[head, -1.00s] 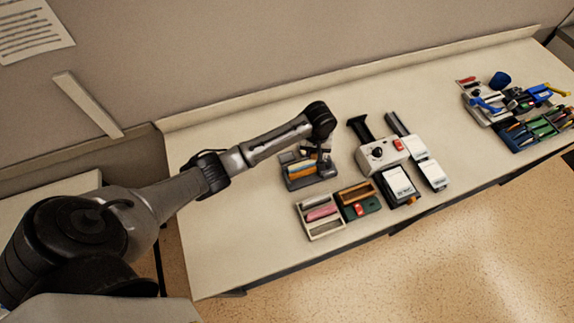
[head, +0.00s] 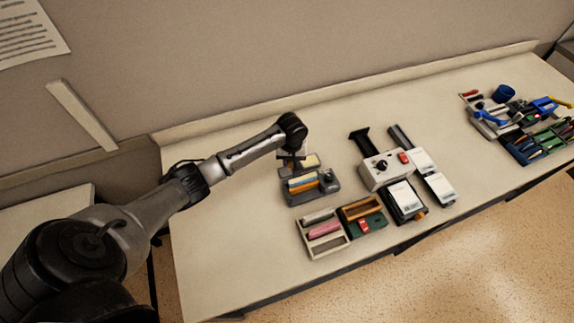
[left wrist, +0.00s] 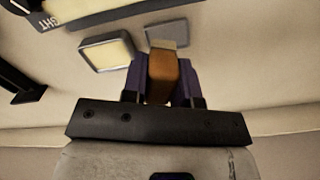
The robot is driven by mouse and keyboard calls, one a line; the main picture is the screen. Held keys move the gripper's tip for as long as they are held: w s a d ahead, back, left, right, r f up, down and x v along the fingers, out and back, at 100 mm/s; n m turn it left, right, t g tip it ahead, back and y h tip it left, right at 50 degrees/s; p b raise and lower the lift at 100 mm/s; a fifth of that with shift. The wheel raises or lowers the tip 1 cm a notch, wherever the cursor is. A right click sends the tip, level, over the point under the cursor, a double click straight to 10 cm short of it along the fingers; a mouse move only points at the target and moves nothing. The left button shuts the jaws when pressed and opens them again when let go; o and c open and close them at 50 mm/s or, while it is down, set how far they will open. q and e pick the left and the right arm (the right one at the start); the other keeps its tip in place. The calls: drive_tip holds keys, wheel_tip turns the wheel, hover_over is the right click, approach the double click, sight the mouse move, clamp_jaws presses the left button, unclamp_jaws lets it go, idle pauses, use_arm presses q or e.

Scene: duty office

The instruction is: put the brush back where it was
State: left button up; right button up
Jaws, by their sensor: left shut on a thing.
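My left gripper (head: 292,160) is at the back edge of a grey desk holder (head: 309,197), seemingly above it. In the left wrist view the left gripper (left wrist: 160,85) has its purple fingers shut on an orange-brown block with a pale end, which looks like the brush (left wrist: 163,72). The brush cannot be made out in the head view. Beyond it in the wrist view are a pale yellow pad in a grey frame (left wrist: 105,52) and a flat grey patch (left wrist: 168,37). My right gripper is not in view.
Right of the holder stands a pale box with a black knob (head: 385,172). In front are a light tray with a pink item (head: 325,246) and a green box with a brown item (head: 362,209). A tool cluster (head: 508,120) is at far right. Bare desk lies left.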

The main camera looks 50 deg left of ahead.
use_arm(q)
drive_tip(key=shift+s+a+f, duration=0.15)
drive_tip(key=shift+a+f, duration=0.4)
drive_tip(key=shift+a, duration=0.3)
drive_tip(key=shift+f, duration=2)
drive_tip(key=shift+f, duration=0.25)
drive_tip(key=o, duration=0.8)
drive_tip(key=shift+o, duration=0.2)
